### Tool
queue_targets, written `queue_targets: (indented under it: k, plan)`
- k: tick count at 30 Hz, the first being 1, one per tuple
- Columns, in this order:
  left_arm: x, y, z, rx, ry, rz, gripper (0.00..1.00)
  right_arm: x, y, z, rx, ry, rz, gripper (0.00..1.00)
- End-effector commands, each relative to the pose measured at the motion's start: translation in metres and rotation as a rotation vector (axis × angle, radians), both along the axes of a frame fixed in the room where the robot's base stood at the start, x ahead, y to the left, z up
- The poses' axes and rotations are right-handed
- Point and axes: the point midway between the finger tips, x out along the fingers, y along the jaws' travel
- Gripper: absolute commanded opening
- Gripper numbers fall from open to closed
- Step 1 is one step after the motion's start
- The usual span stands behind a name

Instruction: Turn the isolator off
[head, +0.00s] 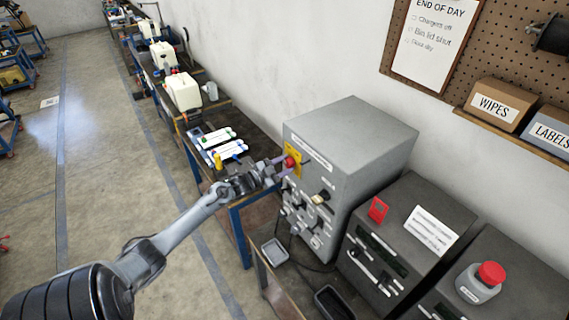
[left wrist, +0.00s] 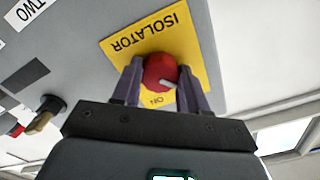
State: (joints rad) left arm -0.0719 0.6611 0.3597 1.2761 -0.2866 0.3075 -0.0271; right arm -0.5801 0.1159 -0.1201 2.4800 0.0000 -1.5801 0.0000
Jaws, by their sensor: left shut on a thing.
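The isolator is a red rotary knob (left wrist: 160,70) on a yellow plate (left wrist: 185,35) marked ISOLATOR in the left wrist view. In the head view the red knob (head: 290,162) sits on the front of a grey cabinet (head: 345,135). My left gripper (head: 280,168) reaches it from the left. In the left wrist view my left gripper (left wrist: 160,88) has one finger on each side of the knob and is shut on it. A light mark on the knob points toward the lower right in that view. My right gripper is not in view.
Below the isolator the cabinet front has a switch (head: 320,198) and several more controls. Darker units stand to the right, one with a red tag (head: 378,210). A small grey tray (head: 274,252) lies below. A bench with white strips (head: 216,138) runs behind my left arm.

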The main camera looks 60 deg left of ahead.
Motion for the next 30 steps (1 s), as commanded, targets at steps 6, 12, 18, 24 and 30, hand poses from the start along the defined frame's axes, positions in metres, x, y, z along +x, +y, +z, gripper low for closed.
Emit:
queue_targets:
  k: [6, 12, 18, 24, 30]
  plan:
    - [-0.0003, 0.0005, -0.0006, -0.076, -0.002, 0.002, 0.13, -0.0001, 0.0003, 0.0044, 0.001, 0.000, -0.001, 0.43]
    - [-0.0003, 0.0004, -0.0012, -0.101, -0.003, 0.002, 0.13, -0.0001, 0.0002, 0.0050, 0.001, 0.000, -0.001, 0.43]
    - [-0.0003, 0.0004, -0.0014, -0.103, -0.003, 0.002, 0.13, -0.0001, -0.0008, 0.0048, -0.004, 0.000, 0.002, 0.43]
    - [-0.0004, 0.0004, -0.0014, -0.102, -0.003, 0.002, 0.49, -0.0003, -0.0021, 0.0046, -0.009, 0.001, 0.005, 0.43]
    - [-0.0002, 0.0002, -0.0010, -0.101, -0.004, 0.001, 0.69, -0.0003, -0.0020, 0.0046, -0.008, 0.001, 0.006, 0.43]
